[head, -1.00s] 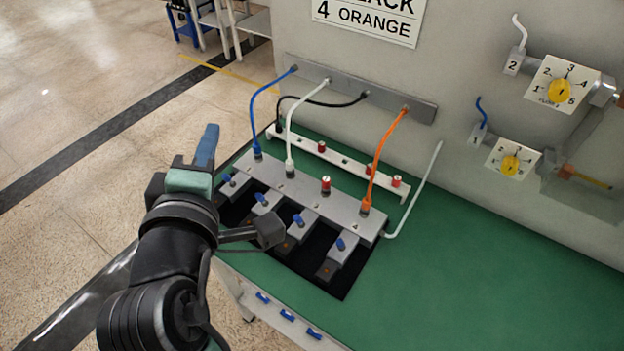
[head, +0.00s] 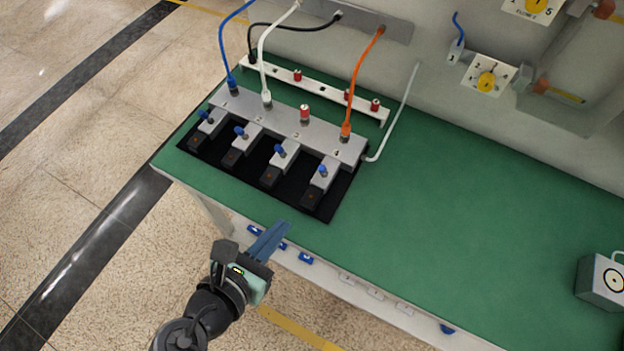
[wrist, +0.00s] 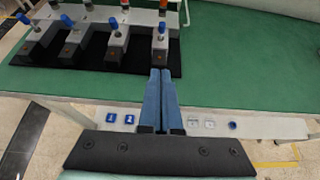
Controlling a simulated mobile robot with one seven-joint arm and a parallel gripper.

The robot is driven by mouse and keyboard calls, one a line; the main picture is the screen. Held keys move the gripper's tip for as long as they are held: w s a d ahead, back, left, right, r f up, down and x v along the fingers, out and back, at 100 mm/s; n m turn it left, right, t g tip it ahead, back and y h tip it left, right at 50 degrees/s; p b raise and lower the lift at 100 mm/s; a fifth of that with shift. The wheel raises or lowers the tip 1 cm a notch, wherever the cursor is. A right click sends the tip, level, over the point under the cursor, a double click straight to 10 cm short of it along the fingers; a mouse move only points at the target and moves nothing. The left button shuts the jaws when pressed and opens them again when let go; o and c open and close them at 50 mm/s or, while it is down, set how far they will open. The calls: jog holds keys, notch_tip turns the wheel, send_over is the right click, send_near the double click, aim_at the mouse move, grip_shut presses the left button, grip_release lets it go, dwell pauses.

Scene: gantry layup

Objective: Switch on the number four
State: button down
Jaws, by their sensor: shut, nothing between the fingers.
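A grey unit (head: 275,125) with several numbered stations stands on a black mat (head: 325,208). Its rightmost station is marked 4 and has a blue-tipped lever (head: 323,171) and an orange cable (head: 360,70). That lever shows upright in the wrist view (wrist: 162,28). The fingers (wrist: 160,74) point toward station 4 in the wrist view and hide part of the switch row.
A grey box (head: 603,281) is at the far right. Yellow dials (head: 488,81) are on the back wall.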

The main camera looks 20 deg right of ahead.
aim_at(323, 171)
jog(key=x, duration=1)
jog(key=shift+w+d+r, duration=0.3)
jog(key=shift+d, duration=0.15)
jog(key=shift+w+d+r, duration=0.25)
jog(key=shift+w+d, duration=0.1)
jog(key=shift+d, duration=0.1)
jog(key=shift+w+d+r+p, duration=0.1)
jog(key=shift+w+d+p, duration=0.2)
jog(key=shift+w+d, duration=0.2)
jog(key=shift+r+p, duration=0.2)
jog(key=shift+p, duration=0.25)
jog(key=shift+r+p, duration=0.15)
jog(key=shift+p, duration=0.35)
jog(key=shift+d, duration=0.1)
